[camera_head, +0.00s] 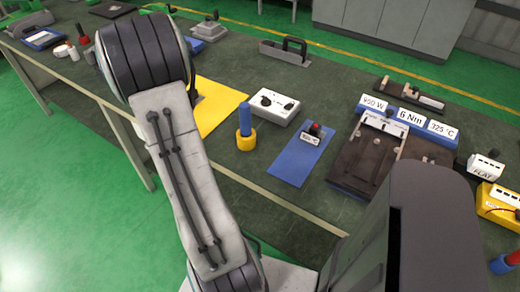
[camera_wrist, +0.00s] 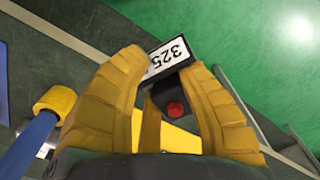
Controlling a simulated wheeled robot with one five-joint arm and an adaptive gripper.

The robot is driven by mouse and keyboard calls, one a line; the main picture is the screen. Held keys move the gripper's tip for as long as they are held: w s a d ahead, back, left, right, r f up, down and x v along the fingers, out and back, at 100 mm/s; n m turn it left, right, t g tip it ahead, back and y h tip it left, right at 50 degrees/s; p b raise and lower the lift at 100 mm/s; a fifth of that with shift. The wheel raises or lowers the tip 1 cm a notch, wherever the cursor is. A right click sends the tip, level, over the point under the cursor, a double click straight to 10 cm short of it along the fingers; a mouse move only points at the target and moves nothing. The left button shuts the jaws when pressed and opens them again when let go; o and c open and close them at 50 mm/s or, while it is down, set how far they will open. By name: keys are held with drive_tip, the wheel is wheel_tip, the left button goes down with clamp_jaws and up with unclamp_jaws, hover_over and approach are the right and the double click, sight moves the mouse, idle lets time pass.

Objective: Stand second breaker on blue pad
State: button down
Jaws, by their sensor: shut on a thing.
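In the wrist view, the yellow fingers of my gripper (camera_wrist: 172,88) are shut on a dark breaker (camera_wrist: 172,70) with a white label reading "325" and a red knob. The head view does not show my gripper or the held breaker; my arm covers part of the scene. The blue pad (camera_head: 291,165) lies on the bench in the head view. Another small breaker (camera_head: 312,136) with a white label and a red top stands at its far right part. The near left part of the pad is bare.
A blue post in a yellow base (camera_head: 246,140) stands left of the pad, also in the wrist view (camera_wrist: 55,100). A white box (camera_head: 272,105) and a yellow sheet (camera_head: 217,105) lie nearby. A dark fixture (camera_head: 345,172) and labelled blue blocks (camera_head: 410,118) stand to the right.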

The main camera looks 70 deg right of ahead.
drive_tip(key=s+d+r+m+b, duration=0.15)
drive_tip(key=s+m, duration=0.55)
drive_tip(key=s, duration=0.8)
drive_tip(key=s+r+m+b, duration=0.25)
drive_tip(key=s+m, duration=0.35)
drive_tip(key=s, duration=0.9)
drive_tip(key=p, duration=0.5)
hover_over(294, 166)
drive_tip(key=a, duration=0.1)
wheel_tip(294, 166, down, 6)
drive_tip(key=shift+a+r, duration=0.1)
drive_tip(key=shift+d+f, duration=0.5)
drive_tip(key=shift+d, duration=0.05)
wheel_tip(294, 166, down, 3)
drive_tip(key=p, duration=0.3)
drive_tip(key=shift+p, duration=0.3)
drive_tip(key=shift+f, duration=0.55)
drive_tip(key=shift+f, duration=0.1)
drive_tip(key=c, duration=0.9)
unclamp_jaws()
